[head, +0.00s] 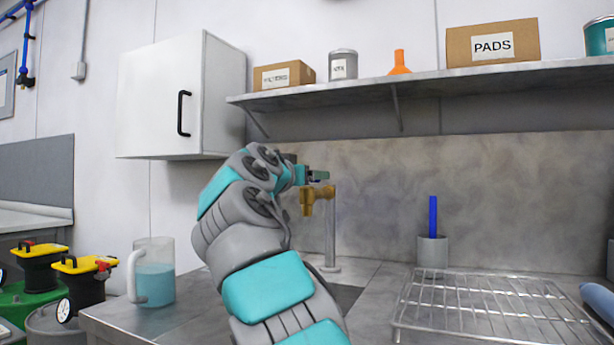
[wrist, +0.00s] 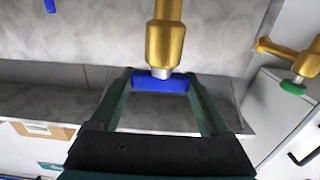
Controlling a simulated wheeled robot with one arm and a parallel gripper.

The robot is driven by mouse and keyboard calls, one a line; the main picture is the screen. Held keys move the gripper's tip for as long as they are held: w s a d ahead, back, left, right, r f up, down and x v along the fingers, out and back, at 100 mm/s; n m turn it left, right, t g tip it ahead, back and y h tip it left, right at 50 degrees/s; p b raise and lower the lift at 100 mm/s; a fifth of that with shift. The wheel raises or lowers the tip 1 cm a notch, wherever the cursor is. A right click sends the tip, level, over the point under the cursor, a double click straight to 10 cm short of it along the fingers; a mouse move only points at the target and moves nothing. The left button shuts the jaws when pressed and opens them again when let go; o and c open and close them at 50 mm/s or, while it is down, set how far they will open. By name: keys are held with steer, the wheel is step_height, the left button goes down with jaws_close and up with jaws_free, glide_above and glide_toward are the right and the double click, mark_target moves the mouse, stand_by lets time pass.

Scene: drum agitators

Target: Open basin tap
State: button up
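The brass basin tap (head: 318,196) stands at the sink on a grey pipe, partly hidden by my arm in the head view. In the wrist view the tap's gold body (wrist: 165,38) comes down from the top edge and ends in a blue bar handle (wrist: 160,85). My gripper (wrist: 160,79) has its two dark green fingers set apart, one at each end of the blue handle. I see no clear gap, but cannot tell if they press on it. In the head view my gripper (head: 318,175) is just above the tap.
Another brass tap with a green handle (wrist: 293,88) is at the right of the wrist view. A shelf (head: 420,82) runs above and a white cabinet (head: 160,100) hangs left. A jug (head: 155,275) and a wire rack (head: 490,308) stand on the counter.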

steer(key=c, duration=0.8)
steer(key=shift+c, duration=0.2)
steer(key=shift+n+y+b, duration=0.4)
steer(key=shift+y+b, duration=0.05)
steer(key=shift+y, duration=0.15)
steer(key=shift+f+n+t+y+b, duration=0.1)
steer(key=shift+n+t+y+b, duration=0.25)
steer(key=shift+y, duration=0.25)
steer(key=y, duration=0.1)
steer(key=n+y, duration=0.2)
steer(key=shift+d+r+n+y, duration=0.1)
steer(key=shift+r+n+y, duration=0.15)
steer(key=shift+y, duration=0.15)
steer(key=n+y+p, duration=0.1)
steer(key=y, duration=0.1)
steer(key=n+y+p, duration=0.1)
steer(key=n+y, duration=0.1)
steer(key=n+g+y+p, duration=0.1)
steer(key=y, duration=0.2)
steer(key=shift+s+a+p, duration=0.1)
steer(key=shift+a+p, duration=0.15)
steer(key=shift+p, duration=0.1)
steer(key=shift+d+n+g+y, duration=0.2)
steer(key=shift+n+g+y, duration=1.15)
steer(key=shift+n+y, duration=0.7)
steer(key=shift+f+n+g+y, duration=0.1)
steer(key=shift+n+g+y, duration=0.15)
steer(key=shift+g+y, duration=0.25)
steer(key=shift+n+g+y, duration=0.5)
steer(key=shift+y, duration=0.15)
